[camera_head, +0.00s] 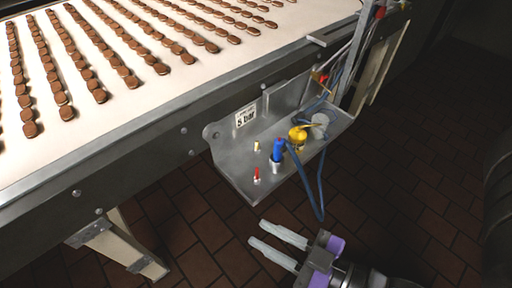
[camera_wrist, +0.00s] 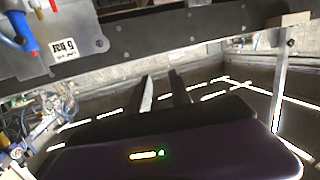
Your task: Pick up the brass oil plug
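The brass oil plug (camera_head: 256,146) is a small brass-coloured piece standing on the grey metal shelf (camera_head: 228,160), below the "5 bar" label. My gripper (camera_head: 257,233) is at the bottom of the head view, in front of and apart from the shelf. Its two pale fingers are parallel with a gap between them, and nothing is held. In the wrist view the dark fingers (camera_wrist: 164,90) also stand apart with nothing between them. The shelf shows at the top left there (camera_wrist: 85,20); I cannot make out the plug in that view.
On the shelf, a blue-topped fitting (camera_head: 278,150), a red-topped piece (camera_head: 257,174) and a yellow part (camera_head: 298,134) stand near the plug. A blue hose (camera_head: 308,182) hangs over the shelf's front edge. A conveyor (camera_head: 190,82) with rows of brown biscuits runs behind.

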